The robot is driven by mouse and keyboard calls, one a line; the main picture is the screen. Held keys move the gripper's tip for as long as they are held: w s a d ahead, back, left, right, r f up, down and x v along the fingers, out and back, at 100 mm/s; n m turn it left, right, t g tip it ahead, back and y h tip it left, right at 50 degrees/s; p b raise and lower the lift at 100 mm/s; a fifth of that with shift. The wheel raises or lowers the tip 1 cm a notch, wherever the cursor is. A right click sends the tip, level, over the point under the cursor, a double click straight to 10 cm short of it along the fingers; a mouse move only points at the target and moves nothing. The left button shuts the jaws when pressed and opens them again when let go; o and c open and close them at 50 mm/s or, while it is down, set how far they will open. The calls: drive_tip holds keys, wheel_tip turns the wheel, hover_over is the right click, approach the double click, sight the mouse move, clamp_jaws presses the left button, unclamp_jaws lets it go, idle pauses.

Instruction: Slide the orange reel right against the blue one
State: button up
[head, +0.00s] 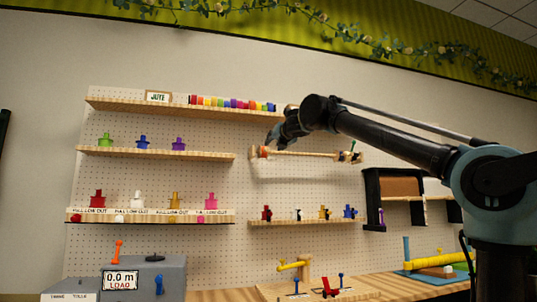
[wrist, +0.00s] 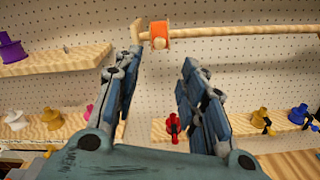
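The orange reel (wrist: 160,33) sits on a wooden rod (wrist: 240,32) near its left end, just right of an upright end piece. It also shows small in the head view (head: 263,152). My gripper (wrist: 162,62) is open and empty. Its two fingers point up towards the rod, one to each side of the reel's position in the picture, with the tips below it and apart from it. In the head view my gripper (head: 270,140) is at the rod's left end and partly covers it. I cannot make out a blue reel on the rod.
A small blue spool (head: 143,139) stands on the left middle shelf and another (head: 349,211) on the lower right shelf. A colourful row (head: 230,102) stands on the shelf above. A small green and dark item (head: 352,147) is at the rod's right end.

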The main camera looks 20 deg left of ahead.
sight(267, 149)
drive_tip(key=x, duration=1.3)
drive_tip(key=shift+w+a, duration=0.1)
drive_tip(key=shift+w, duration=0.2)
